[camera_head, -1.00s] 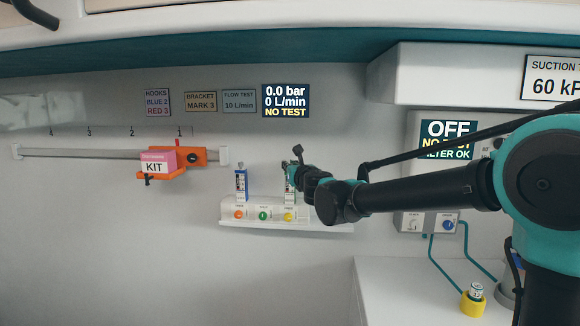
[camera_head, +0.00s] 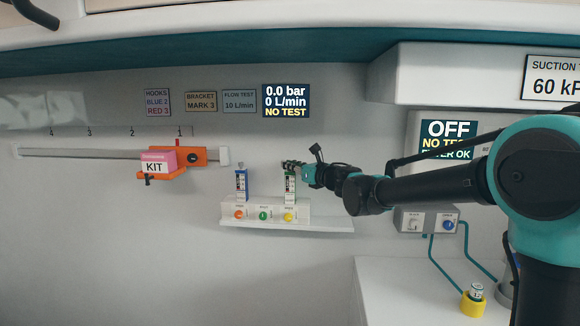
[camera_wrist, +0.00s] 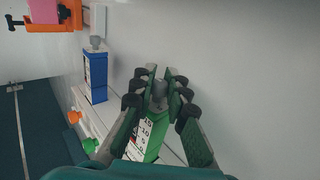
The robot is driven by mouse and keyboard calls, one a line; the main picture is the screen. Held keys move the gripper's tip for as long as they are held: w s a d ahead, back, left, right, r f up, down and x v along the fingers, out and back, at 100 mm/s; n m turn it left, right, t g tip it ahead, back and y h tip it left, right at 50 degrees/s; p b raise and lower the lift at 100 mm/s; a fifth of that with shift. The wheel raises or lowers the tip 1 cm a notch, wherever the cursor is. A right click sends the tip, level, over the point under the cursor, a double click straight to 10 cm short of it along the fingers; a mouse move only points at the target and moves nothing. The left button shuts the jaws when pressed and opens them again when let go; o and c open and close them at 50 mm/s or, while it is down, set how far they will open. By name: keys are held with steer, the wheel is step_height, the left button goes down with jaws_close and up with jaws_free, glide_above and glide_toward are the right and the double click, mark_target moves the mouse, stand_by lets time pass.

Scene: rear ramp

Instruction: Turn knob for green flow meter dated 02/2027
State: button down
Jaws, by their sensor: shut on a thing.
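The green flow meter (camera_head: 290,187) stands upright on the white wall shelf, at its right part. In the wrist view the green flow meter (camera_wrist: 152,138) has a white scale label and a grey knob (camera_wrist: 159,89) on its top. My gripper (camera_head: 290,164) is at the top of this meter. In the wrist view my gripper (camera_wrist: 160,84) has its two green-padded fingers shut on the grey knob. The blue flow meter (camera_head: 241,183) stands to the left, and its own grey knob (camera_wrist: 96,43) shows free. The dates on the meters are too small to read.
The white shelf (camera_head: 330,226) carries orange, green and yellow round fittings below the meters. A display (camera_head: 286,101) above reads 0.0 bar, 0 L/min, NO TEST. An orange bracket with a pink kit (camera_head: 155,161) sits on a rail at left.

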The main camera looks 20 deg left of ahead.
stand_by(0.3)
steer(key=c, duration=1.5)
jaws_free()
steer(key=shift+d, duration=0.1)
steer(key=v, duration=1.2)
